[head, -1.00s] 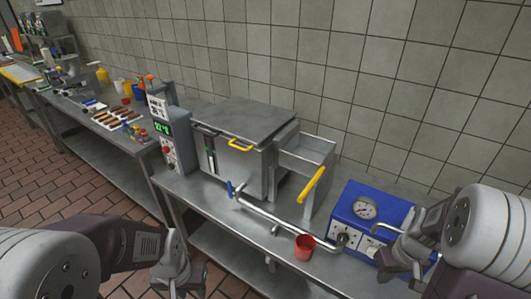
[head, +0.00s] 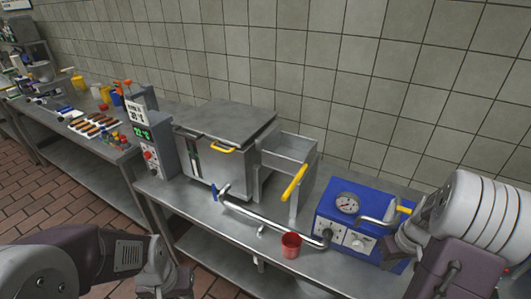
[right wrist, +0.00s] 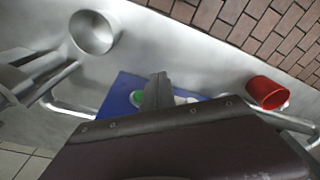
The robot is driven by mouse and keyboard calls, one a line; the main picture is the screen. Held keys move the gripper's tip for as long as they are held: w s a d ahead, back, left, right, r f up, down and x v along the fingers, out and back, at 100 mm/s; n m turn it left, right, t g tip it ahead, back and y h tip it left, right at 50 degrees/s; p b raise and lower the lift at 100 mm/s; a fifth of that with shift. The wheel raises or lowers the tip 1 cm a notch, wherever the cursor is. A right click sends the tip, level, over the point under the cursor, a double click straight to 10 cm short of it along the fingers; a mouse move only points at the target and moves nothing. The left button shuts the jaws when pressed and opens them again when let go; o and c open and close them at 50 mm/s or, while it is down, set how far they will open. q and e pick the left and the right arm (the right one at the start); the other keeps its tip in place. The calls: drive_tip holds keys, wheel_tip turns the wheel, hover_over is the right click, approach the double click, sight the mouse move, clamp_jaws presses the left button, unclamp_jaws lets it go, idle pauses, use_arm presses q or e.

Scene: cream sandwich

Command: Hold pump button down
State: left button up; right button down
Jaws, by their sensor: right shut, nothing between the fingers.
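The blue pump box (head: 330,208) with a round gauge (head: 347,203) and white front panels stands at the right of the steel counter. My right gripper (head: 386,246) is shut and empty at the right end of its front, partly covering it. In the right wrist view the shut fingers (right wrist: 157,88) are over the blue box (right wrist: 118,95), close beside a green button (right wrist: 137,98). Whether they touch the button cannot be told; the head view does not show it. My left gripper (head: 166,282) is low at the bottom edge, away from the pump; its jaws are unclear.
A red cup (head: 291,245) stands left of the pump below a steel pipe (head: 262,218). A steel fryer (head: 225,160) with a yellow-handled basket tray (head: 290,155) is further left. A control box (head: 150,140) and a second food-laden table (head: 60,150) lie beyond.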

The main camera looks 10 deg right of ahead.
use_arm(q)
drive_tip(key=shift+s+a+r, duration=0.2)
drive_tip(key=shift+a, duration=0.45)
use_arm(e)
drive_tip(key=shift+w+d+r, duration=0.1)
drive_tip(key=shift+w+d, duration=0.1)
drive_tip(key=shift+d, duration=1.6)
